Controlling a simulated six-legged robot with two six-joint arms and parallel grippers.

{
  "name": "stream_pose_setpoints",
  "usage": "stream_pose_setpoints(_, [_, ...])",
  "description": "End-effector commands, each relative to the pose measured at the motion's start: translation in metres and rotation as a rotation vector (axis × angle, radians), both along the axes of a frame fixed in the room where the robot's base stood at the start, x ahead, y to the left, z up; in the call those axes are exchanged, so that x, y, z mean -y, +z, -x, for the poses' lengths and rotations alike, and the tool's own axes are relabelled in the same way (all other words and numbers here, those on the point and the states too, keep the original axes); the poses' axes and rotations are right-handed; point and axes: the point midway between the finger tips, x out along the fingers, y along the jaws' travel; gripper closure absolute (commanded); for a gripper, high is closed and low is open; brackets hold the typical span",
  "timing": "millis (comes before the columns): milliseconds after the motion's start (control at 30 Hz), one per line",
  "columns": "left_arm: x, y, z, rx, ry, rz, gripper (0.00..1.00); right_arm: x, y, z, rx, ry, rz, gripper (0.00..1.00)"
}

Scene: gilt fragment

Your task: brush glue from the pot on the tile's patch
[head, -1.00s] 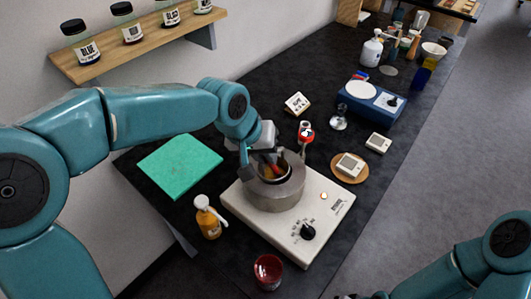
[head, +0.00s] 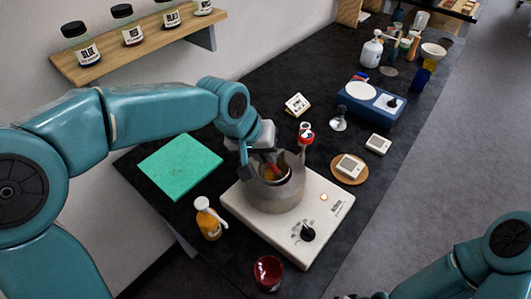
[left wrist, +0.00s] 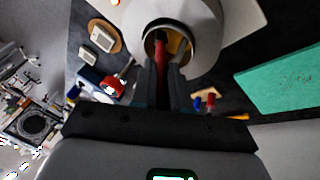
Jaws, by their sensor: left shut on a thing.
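The grey round pot (head: 272,197) stands on a cream hot plate (head: 243,213) with amber glue inside. My left gripper (head: 268,156) is above the pot's mouth, shut on the brush (head: 276,169), whose red handle points down into the pot. In the left wrist view the brush (left wrist: 160,60) runs between the fingers into the pot (left wrist: 198,18); its bristles are hidden. A small white square piece with a grey patch (head: 349,166) lies on a round cork disc; I cannot tell if it is the tile. Only my right arm shows at lower right.
A red-topped item (head: 306,135) stands close behind the pot. A blue scale (head: 371,104) and bottles are farther back.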

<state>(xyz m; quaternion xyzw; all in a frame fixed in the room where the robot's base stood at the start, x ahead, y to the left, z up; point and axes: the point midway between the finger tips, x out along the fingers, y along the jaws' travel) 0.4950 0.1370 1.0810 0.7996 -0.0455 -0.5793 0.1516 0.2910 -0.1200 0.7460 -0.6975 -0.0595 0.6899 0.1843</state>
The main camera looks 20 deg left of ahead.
Motion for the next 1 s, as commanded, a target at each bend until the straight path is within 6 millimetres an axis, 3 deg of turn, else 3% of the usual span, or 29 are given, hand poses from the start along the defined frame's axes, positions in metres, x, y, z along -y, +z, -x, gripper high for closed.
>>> stream_pose_setpoints(33, [0.000, 0.009, 0.000, 0.002, 0.000, 0.001, 1.00, 0.000, 0.008, 0.000, 0.000, 0.000, 0.000, 0.57])
stream_pose_setpoints(600, [0.000, 0.061, -0.001, 0.004, 0.001, 0.001, 1.00, 0.000, 0.046, 0.000, 0.000, 0.000, 0.000, 0.57])
stream_pose_setpoints(1000, [0.000, 0.063, 0.000, 0.003, 0.000, 0.002, 1.00, 0.000, 0.047, 0.000, 0.000, 0.000, 0.000, 0.57])
